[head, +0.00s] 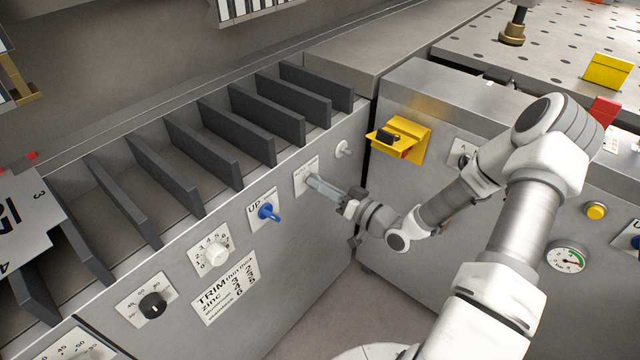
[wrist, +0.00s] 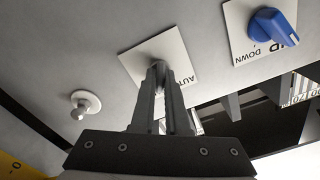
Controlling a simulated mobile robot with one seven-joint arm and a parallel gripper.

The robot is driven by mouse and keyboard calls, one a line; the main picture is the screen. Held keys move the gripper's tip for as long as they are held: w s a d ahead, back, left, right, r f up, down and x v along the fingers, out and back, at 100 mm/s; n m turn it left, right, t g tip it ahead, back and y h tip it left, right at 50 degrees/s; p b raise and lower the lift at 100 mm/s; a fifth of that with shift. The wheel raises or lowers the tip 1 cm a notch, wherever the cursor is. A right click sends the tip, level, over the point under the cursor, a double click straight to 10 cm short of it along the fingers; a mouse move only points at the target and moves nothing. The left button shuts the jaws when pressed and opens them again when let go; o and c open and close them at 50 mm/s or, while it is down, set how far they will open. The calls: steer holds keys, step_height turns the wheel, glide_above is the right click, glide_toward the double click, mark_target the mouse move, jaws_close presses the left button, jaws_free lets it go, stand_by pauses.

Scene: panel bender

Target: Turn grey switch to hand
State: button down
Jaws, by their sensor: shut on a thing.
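The grey switch (wrist: 160,70) sits on a white label plate on the machine's front panel. The plate (wrist: 146,58) reads "AU..." in the wrist view, with the rest of its text covered. In the head view the same plate (head: 300,181) is right of the blue switch. My gripper (head: 314,184) reaches it from the right, with its fingertips at the plate. In the wrist view my gripper (wrist: 160,80) is shut on the grey switch. The fingers hide most of the knob, so I cannot tell which way it points.
The blue switch (head: 268,212), marked "UP" and "DOWN", is close on the left. A small metal toggle (head: 343,149) is close on the right. A yellow switch box (head: 412,135) stands on the adjoining cabinet. A white dial (head: 214,252) and black dial (head: 153,305) are farther left.

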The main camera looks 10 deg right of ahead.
steer(key=c, duration=0.9)
jaws_free()
steer(key=p+v, duration=0.2)
steer(key=v, duration=1.5)
steer(key=shift+s+d, duration=0.15)
steer(key=shift+s, duration=0.05)
